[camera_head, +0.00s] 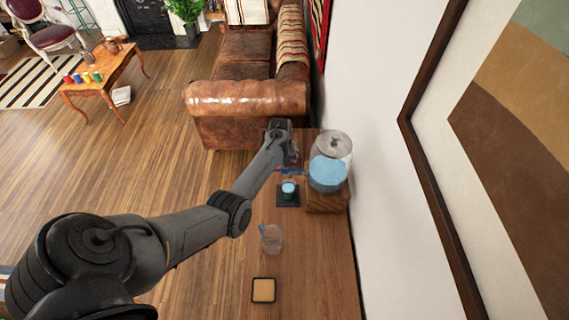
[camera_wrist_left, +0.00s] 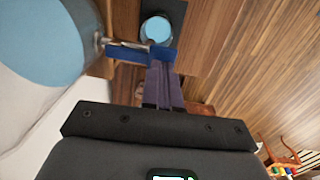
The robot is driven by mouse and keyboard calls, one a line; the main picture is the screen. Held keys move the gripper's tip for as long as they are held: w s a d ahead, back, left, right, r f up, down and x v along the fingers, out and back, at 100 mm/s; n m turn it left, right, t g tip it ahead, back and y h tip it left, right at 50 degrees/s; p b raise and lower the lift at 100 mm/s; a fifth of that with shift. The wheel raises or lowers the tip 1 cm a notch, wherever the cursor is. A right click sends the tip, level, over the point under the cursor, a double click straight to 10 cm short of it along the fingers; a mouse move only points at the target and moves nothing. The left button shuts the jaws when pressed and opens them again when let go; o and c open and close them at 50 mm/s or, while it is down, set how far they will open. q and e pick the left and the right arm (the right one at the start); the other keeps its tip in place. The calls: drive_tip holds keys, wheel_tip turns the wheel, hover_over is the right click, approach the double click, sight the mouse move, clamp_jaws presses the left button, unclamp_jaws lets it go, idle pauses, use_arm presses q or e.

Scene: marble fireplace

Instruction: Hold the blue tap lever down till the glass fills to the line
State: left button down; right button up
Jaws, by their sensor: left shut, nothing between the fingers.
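The glass dispenser (camera_head: 329,172) of blue liquid stands on a wooden block by the wall. Its blue tap lever (camera_wrist_left: 128,52) sticks out over a small glass (camera_head: 288,188) on a dark mat (camera_head: 289,202). The glass also shows in the left wrist view (camera_wrist_left: 156,29), with blue liquid in it; I cannot make out its line. My left gripper (camera_wrist_left: 163,66) is shut and empty, its fingertips at the outer end of the lever. They overlap it in the picture; I cannot tell how far the lever is pressed. My right gripper is not in view.
Another clear glass (camera_head: 271,238) with something blue in it and a square tan coaster (camera_head: 263,290) stand nearer on the wooden table (camera_head: 315,270). The wall is close on the right. A brown leather sofa (camera_head: 245,95) is beyond the table.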

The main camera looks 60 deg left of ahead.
use_arm(q)
wheel_tip(320, 180, up, 4)
drive_tip(key=p, duration=0.4)
drive_tip(key=shift+r, duration=0.15)
drive_tip(key=shift+r+b, duration=0.3)
drive_tip(key=shift+r, duration=0.05)
wheel_tip(320, 180, up, 9)
drive_tip(key=b, duration=0.1)
drive_tip(key=shift+f, duration=0.15)
